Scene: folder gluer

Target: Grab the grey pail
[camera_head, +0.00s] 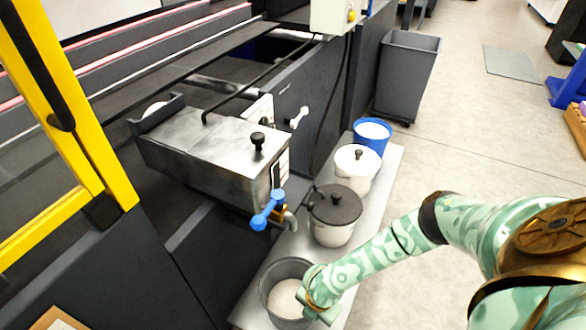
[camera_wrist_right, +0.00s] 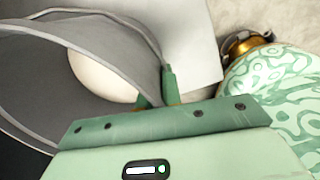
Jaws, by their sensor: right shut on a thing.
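The grey pail (camera_head: 268,286) stands at the near end of a low metal shelf, with white contents inside. My right gripper (camera_head: 312,299) is at the pail's right rim. In the right wrist view the grey pail (camera_wrist_right: 135,45) fills the upper left, tilted in the picture, and the green fingers of my right gripper (camera_wrist_right: 160,90) are closed on its rim. The far finger is partly hidden by the pail wall. My left gripper is not in view.
On the same shelf (camera_head: 380,185) stand a pot with a dark lid (camera_head: 335,212), a white lidded pot (camera_head: 356,166) and a blue pail (camera_head: 371,136). A metal tank with a blue-handled tap (camera_head: 267,210) overhangs the shelf's left side. Open floor (camera_head: 460,150) lies to the right.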

